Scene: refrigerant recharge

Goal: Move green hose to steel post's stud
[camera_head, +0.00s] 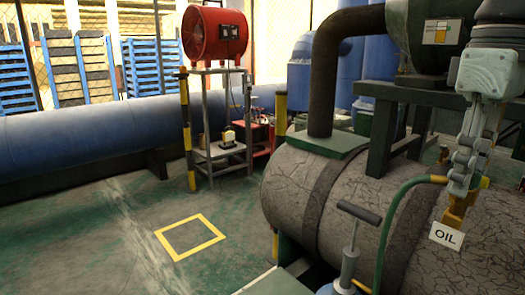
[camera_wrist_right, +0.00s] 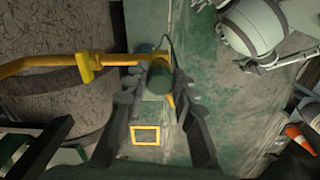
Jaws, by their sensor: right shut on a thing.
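The green hose (camera_head: 395,215) rises from the bottom edge beside the hand pump and bends right to my right gripper (camera_head: 466,180). The gripper is shut on the hose near its end, in front of the large cracked tank. There a dark green cylindrical piece lies between the fingers of my right gripper (camera_wrist_right: 156,88). I cannot make out the steel post's stud. My left gripper is not in view.
The cracked tank (camera_head: 300,190) fills the right side. A hand pump (camera_head: 350,255) stands before it. A red fan (camera_head: 213,35) sits on a metal stand behind. A yellow floor square (camera_head: 190,236) lies on open floor. A traffic cone (camera_wrist_right: 298,138) shows in the wrist view.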

